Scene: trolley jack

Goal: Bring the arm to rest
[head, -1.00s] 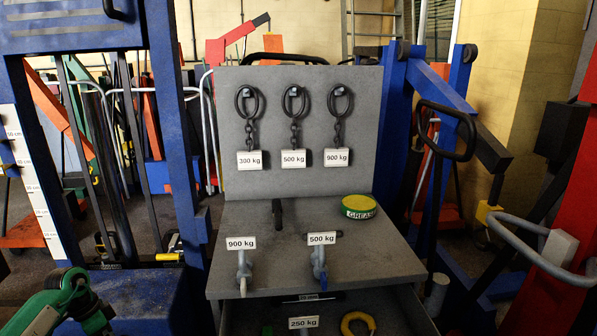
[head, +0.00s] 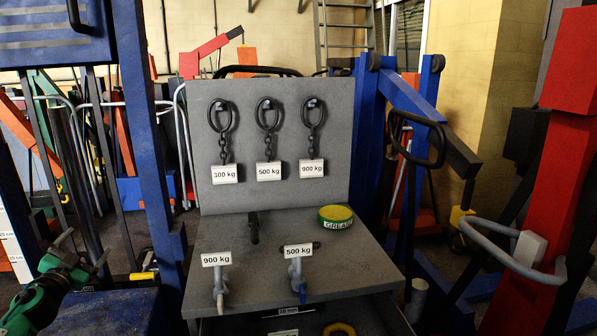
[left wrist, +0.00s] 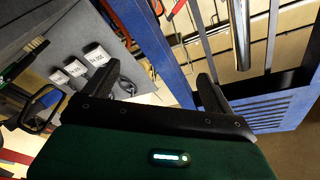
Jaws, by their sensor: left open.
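My left arm comes in at the lower left of the head view. Its left gripper (head: 82,250) is open, with its two dark fingers apart and nothing between them. It is in front of the blue frame at the left, to the left of the grey trolley and apart from it. In the left wrist view the green gripper body (left wrist: 150,155) fills the bottom, and its dark fingers point up on either side with no object between them. My right gripper is not in view.
The grey trolley (head: 365,262) carries hanging chain links labelled 300 kg, 500 kg and 900 kg, two labelled hooks and a green grease tin (head: 336,217). Its drawer stands open at the front. Blue frame (head: 150,150) is left; a red post (head: 545,190) with a grey handle is right.

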